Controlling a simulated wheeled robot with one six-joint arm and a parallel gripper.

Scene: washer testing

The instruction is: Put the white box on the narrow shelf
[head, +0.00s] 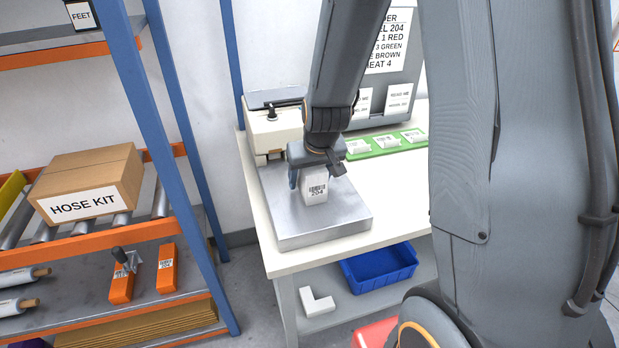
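A small white box (316,190) with a barcode and the number 204 is upright over the metal plate (300,233) of a bench device. It appears to rest on the plate, but I cannot tell for sure. My gripper (316,174) points down with a finger on either side of the box. Whether the fingers press on it is not clear. I cannot tell which surface is the narrow shelf. A narrow green strip (386,144) with several small white labelled pieces lies at the back of the white bench (258,205).
At left, an orange and blue rack holds a HOSE KIT carton (90,170) and orange boxes (167,267). A grey panel (392,80) stands behind the green strip. Below the bench are a blue bin (380,268) and a white L-shaped piece (317,303). My arm hides the right side.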

